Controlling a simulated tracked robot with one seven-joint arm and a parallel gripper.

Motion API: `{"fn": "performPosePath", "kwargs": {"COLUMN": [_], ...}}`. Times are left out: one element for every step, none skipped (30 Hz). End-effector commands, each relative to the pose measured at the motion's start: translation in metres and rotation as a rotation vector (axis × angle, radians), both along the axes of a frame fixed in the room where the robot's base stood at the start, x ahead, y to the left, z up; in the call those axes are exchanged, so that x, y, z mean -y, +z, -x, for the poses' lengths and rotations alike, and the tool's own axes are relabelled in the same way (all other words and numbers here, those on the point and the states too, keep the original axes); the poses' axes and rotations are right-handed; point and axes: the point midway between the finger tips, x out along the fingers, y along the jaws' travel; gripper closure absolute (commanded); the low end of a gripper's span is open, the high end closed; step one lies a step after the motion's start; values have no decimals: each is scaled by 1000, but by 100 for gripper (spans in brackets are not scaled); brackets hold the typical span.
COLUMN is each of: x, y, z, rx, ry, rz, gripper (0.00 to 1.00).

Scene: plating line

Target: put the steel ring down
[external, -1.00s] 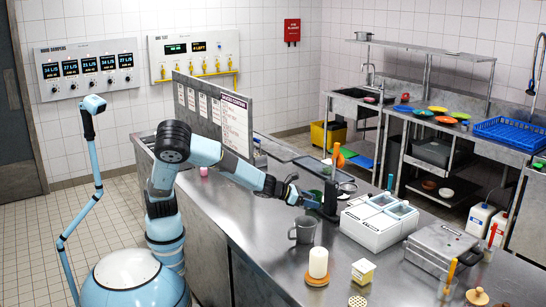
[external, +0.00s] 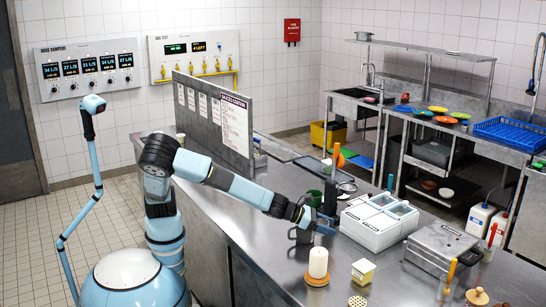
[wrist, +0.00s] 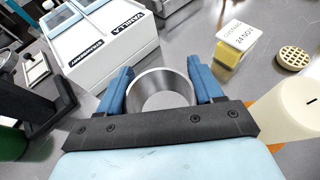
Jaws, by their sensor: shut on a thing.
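The steel ring (wrist: 160,84) is a short, shiny, open cylinder in the wrist view. It sits between the two blue fingers of my gripper (wrist: 162,90), which is shut on it from both sides. In the external view my gripper (external: 319,226) is low over the steel counter (external: 235,222), left of the white two-lidded box (external: 368,230). The ring is hard to make out there, mostly hidden by the gripper. I cannot tell whether its lower edge touches the counter.
A dark stand (wrist: 40,105) and a green object (wrist: 12,142) are left in the wrist view. Bare counter lies beyond the ring.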

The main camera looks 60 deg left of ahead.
Motion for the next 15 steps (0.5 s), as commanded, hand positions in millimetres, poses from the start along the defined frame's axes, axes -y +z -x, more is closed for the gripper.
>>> {"fn": "performPosePath", "kwargs": {"x": [6, 9, 14, 18, 22, 27, 30, 34, 37, 40, 43, 46, 48, 50, 53], "y": [-4, -6, -10, -12, -14, -17, -20, -27, -34, -39, -44, -49, -52, -56, -60], "z": [-8, -12, -17, -21, -24, -30, -34, -36, -40, -42, -45, -49, -51, -52, -55], "rx": [1, 1, 0, 1, 1, 0, 1, 0, 1, 1, -1, 1, 1, 1, 0], "ry": [2, 2, 2, 2, 2, 1, 2, 1, 2, 2, 1, 1, 1, 1, 1], "rz": [0, 0, -1, 0, 0, 1, 1, -2, -3, -3, -3, -1, -3, -3, -2], "gripper": [65, 65, 65, 65, 65, 65, 65, 65, 65, 65, 65, 65, 65, 65, 65]}}
